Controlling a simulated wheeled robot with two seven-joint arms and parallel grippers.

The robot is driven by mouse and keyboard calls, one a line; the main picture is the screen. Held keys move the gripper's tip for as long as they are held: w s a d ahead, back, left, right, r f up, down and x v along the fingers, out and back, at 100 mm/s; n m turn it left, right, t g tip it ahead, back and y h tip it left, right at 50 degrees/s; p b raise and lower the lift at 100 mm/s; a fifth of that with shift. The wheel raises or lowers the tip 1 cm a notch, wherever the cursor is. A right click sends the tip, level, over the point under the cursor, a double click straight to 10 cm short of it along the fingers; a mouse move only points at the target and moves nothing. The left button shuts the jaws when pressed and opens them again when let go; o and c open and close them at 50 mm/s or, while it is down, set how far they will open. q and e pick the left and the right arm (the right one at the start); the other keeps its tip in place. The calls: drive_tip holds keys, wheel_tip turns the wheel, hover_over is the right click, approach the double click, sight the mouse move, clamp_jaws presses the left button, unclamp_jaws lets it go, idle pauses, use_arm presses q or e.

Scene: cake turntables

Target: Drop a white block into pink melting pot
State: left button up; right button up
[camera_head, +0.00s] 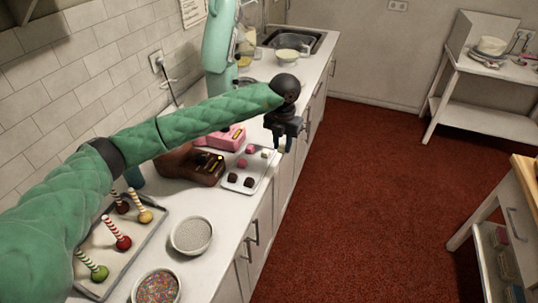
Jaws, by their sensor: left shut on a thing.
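My left gripper (284,146) is above the counter's front edge, just right of the tray, pointing down. It is shut on a small white block, which is mostly hidden between the fingers. The pink melting pot (232,134) stands on the counter left of the gripper, partly covered by my left arm. A white tray (250,185) lies in front of it, holding pink blocks (242,163), dark brown blocks (233,178) and another white block (265,154). My right gripper is out of view.
A brown melting pot (200,170) stands beside the tray. A mint mixer (218,50) stands behind. Red floor (370,190) is clear at right.

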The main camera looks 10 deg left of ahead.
use_arm(q)
drive_tip(key=shift+w+d+r+b, duration=0.1)
drive_tip(key=shift+d+r+b, duration=0.2)
drive_tip(key=shift+d+r, duration=0.35)
drive_tip(key=shift+w+d+r+b, duration=0.1)
drive_tip(key=shift+d+r+b, duration=0.2)
drive_tip(key=shift+d, duration=0.65)
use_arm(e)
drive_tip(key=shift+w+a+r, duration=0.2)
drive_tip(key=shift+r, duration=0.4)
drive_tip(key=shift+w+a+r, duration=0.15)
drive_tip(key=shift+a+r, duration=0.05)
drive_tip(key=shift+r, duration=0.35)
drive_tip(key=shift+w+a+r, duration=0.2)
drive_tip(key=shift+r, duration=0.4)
